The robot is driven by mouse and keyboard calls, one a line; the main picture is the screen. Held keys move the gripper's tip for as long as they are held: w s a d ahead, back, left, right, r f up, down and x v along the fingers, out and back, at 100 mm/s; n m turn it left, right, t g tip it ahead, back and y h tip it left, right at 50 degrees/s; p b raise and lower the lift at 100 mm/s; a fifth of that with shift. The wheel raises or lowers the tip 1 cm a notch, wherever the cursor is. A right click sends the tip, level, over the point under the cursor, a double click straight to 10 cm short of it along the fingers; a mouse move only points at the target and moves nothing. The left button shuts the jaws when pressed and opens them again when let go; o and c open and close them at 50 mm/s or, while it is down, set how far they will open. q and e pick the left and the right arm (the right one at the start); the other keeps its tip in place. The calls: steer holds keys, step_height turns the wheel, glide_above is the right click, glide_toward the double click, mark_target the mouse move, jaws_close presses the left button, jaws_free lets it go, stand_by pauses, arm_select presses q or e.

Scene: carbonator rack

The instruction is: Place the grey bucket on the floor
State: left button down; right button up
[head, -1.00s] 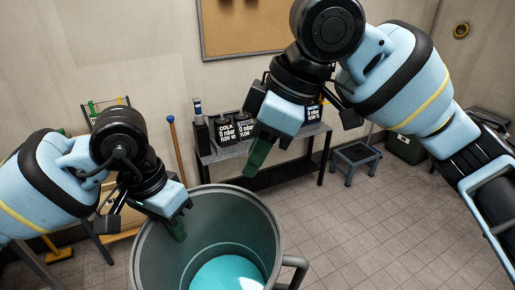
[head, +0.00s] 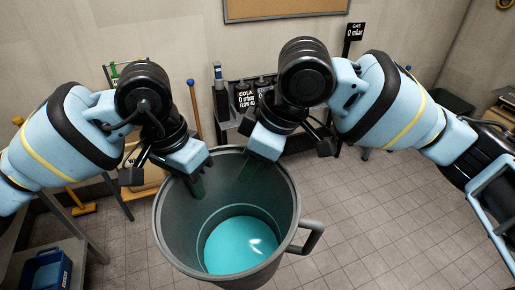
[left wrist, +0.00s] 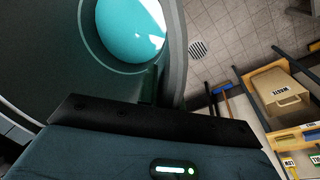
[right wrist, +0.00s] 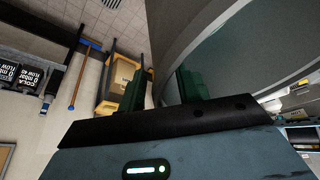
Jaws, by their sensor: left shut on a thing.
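The grey bucket (head: 172,232) is large and upright in the head view, with bright blue liquid (head: 235,247) inside and a handle (head: 309,238) on its right. My left gripper (head: 197,186) is shut on the bucket's far-left rim; the bucket wall also fills the upper left of the left wrist view (left wrist: 50,60). My right gripper (head: 256,170) is at the far-right rim. In the right wrist view its green fingers (right wrist: 160,92) stand apart on either side of the bucket wall (right wrist: 172,40). The underside of the bucket is hidden.
The tiled floor (head: 375,220) is clear to the right of the bucket. A dark table with cola containers (head: 243,98) stands behind. A shelf with a blue crate (head: 45,272) is at the lower left. A floor drain (left wrist: 198,49) shows in the left wrist view.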

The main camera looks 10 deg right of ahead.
steer(key=shift+f, duration=0.1)
steer(key=shift+c, duration=0.3)
jaws_close()
arm_select(q)
steer(key=c, duration=1.5)
jaws_free()
